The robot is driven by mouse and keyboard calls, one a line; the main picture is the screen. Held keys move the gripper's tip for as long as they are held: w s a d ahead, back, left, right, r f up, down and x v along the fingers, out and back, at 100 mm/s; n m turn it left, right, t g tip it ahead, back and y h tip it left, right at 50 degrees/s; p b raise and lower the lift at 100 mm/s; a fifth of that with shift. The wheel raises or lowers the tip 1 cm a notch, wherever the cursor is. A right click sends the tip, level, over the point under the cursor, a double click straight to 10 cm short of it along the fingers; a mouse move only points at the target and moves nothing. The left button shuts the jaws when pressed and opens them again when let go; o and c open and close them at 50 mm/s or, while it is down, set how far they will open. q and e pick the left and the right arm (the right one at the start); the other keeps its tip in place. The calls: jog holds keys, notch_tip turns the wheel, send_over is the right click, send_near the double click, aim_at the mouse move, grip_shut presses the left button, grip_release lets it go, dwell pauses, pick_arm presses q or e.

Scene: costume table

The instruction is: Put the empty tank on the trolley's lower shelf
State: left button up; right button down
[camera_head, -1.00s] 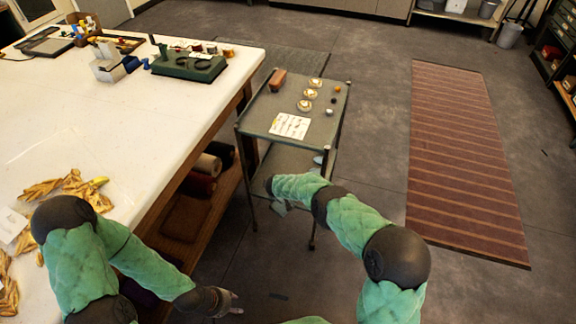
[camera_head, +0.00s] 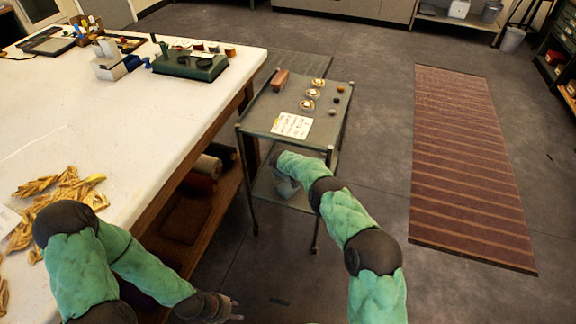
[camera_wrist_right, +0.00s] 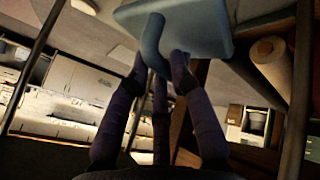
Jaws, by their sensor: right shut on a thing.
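The trolley (camera_head: 262,117) stands beside the long table, with an upper tray and a lower shelf (camera_head: 298,200). My right arm reaches in between the two levels. The grey-blue tank (camera_head: 286,184) shows partly below the right wrist, over the lower shelf; whether it touches the shelf I cannot tell. In the right wrist view, my right gripper (camera_wrist_right: 160,75) is shut on the curved handle of the tank (camera_wrist_right: 205,28). The right fingers are hidden in the head view. My left gripper (camera_head: 232,308) is empty and low beside the table, its fingertips apart.
The trolley's upper tray holds a paper card (camera_head: 291,125), a reddish-brown block (camera_head: 280,80) and several small round items. The white table (camera_head: 90,130) carries gold leaf trim (camera_head: 62,190) and a green case (camera_head: 190,65). A striped rug (camera_head: 465,160) lies right; floor between is clear.

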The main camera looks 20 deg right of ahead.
jog(key=shift+w+d+f+b, duration=0.1)
jog(key=shift+w+d+b, duration=0.1)
jog(key=shift+w, duration=0.3)
jog(key=shift+w+d+f+b, duration=0.1)
jog(key=shift+w+d+b, duration=0.1)
jog(key=shift+w, duration=0.25)
jog(key=shift+w+f+b, duration=0.1)
jog(key=shift+f+b, duration=0.35)
jog(key=shift+f, duration=0.2)
jog(key=c, duration=1.1)
grip_release()
